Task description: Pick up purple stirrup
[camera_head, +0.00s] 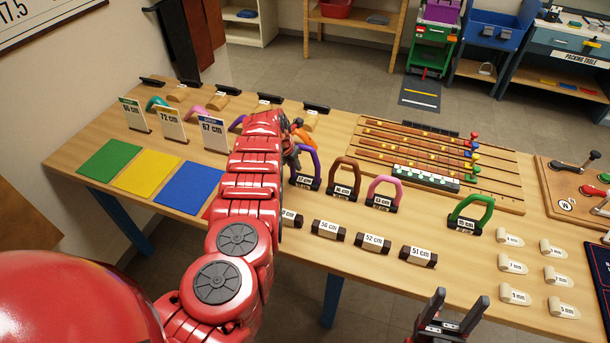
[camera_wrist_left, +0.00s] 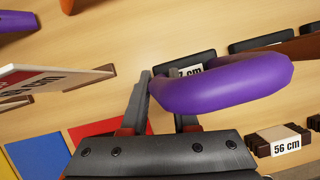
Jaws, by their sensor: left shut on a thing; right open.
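The purple stirrup (camera_head: 314,163) stands at the left end of a row of stirrups on the wooden table, its dark base at or near the tabletop. My left gripper (camera_head: 291,157) is at its left side, partly hidden by my red arm. In the left wrist view the purple stirrup (camera_wrist_left: 225,85) sits at the fingers of my left gripper (camera_wrist_left: 160,110), which is shut on it. Its label is partly covered there. My right gripper (camera_head: 452,312) is open and empty in front of the table's front edge.
Brown (camera_head: 344,174), pink (camera_head: 383,192) and green (camera_head: 469,213) stirrups stand to the right. Labelled dark blocks (camera_head: 328,229) lie in front. Upright cards (camera_head: 213,133) and coloured mats (camera_head: 187,187) are at left. Another purple piece (camera_head: 237,124) is behind my arm. A slotted rack (camera_head: 500,180) lies behind.

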